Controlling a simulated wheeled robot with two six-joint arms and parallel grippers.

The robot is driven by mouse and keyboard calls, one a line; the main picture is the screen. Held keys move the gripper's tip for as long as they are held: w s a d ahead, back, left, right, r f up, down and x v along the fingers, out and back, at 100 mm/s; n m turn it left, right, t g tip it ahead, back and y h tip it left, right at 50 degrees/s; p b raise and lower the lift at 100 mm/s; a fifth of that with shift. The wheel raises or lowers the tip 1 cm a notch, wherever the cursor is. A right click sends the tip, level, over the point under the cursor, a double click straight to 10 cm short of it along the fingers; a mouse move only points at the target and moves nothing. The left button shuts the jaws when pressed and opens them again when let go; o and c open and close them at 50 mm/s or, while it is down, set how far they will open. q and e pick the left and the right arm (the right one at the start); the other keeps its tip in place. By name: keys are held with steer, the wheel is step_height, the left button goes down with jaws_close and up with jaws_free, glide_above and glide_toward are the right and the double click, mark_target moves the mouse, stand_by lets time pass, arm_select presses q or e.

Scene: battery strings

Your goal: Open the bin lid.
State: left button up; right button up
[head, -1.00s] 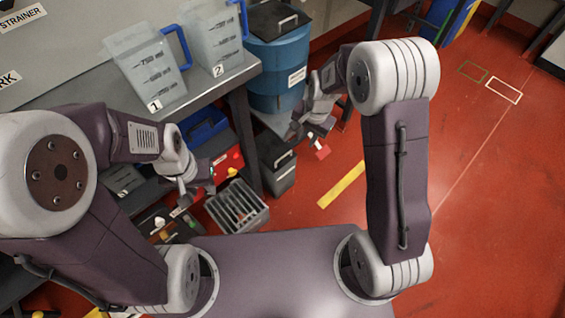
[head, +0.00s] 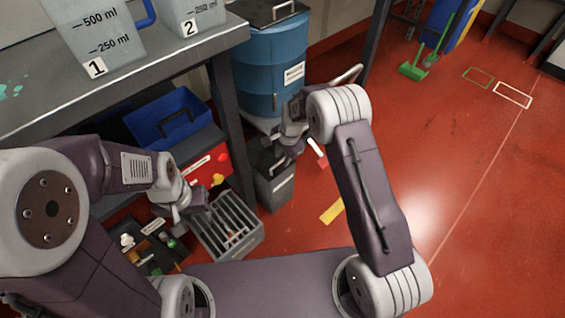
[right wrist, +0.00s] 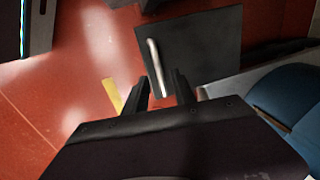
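The small dark grey bin (head: 275,187) stands on the floor beside the table leg. Its dark lid looks down, and my right arm partly hides it in the head view. In the right wrist view the lid (right wrist: 212,45) is a flat dark square with a pale bar handle (right wrist: 154,58). My right gripper (head: 284,147) is above the bin. Its two fingers (right wrist: 158,92) are apart in the right wrist view, and the near end of the handle shows between them. I cannot tell whether they touch it. My left gripper (head: 192,210) hangs near a slotted grey rack; its fingers are unclear.
The table (head: 130,85) with numbered jugs is at left. The slotted rack (head: 235,240) is left of the bin, and a blue tray (head: 165,120) is under the table. Red floor at right is mostly clear.

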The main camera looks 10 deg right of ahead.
steer(key=shift+w+a+f, duration=0.1)
steer(key=shift+f, duration=0.4)
jaws_close()
stand_by(1.1)
